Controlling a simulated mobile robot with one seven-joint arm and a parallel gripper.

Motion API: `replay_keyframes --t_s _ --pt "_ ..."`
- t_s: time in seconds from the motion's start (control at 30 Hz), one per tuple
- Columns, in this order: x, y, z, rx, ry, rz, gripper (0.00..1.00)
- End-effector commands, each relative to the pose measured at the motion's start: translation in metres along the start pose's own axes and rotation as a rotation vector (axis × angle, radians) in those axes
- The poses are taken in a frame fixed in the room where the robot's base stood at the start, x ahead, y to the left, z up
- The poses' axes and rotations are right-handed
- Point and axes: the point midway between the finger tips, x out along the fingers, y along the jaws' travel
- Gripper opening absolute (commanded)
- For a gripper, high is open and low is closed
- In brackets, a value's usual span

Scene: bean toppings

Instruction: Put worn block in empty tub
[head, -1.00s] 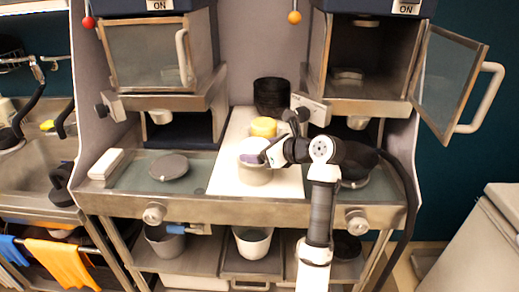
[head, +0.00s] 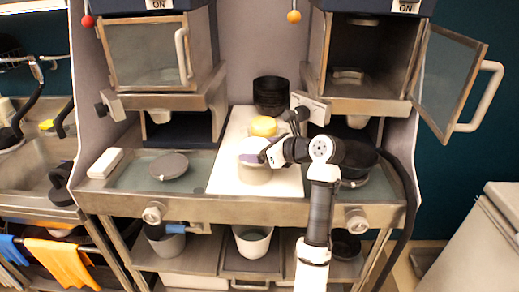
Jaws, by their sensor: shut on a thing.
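A small purple block (head: 248,158) is at the mouth of a pale tub (head: 255,175) on the white board in the middle of the counter. My gripper (head: 262,157) reaches in from the right and is shut on the purple block, at the tub's rim. The gripper and block hide part of the tub's opening. I cannot tell whether the block is inside the rim or just above it. The tub's inside is too small to make out, as are any wear marks on the block.
A yellow round thing (head: 263,126) and a stack of black bowls (head: 271,95) stand behind the tub. A grey disc (head: 168,167) and a white block (head: 105,163) lie to the left. Another pale tub (head: 253,241) is on the lower shelf. The right oven door (head: 450,80) is open.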

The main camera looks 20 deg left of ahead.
Motion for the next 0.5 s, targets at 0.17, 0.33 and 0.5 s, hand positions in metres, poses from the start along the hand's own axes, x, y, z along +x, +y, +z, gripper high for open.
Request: replay_keyframes --t_s 0.17,0.33,0.5 --pt "0.0007 0.0000 -0.0015 -0.001 -0.002 0.000 0.48" --pt "0.0016 0.0001 -0.0034 -0.001 -0.002 0.000 0.48" --pt "0.0024 0.0000 -0.0053 0.000 -0.002 0.000 0.48"
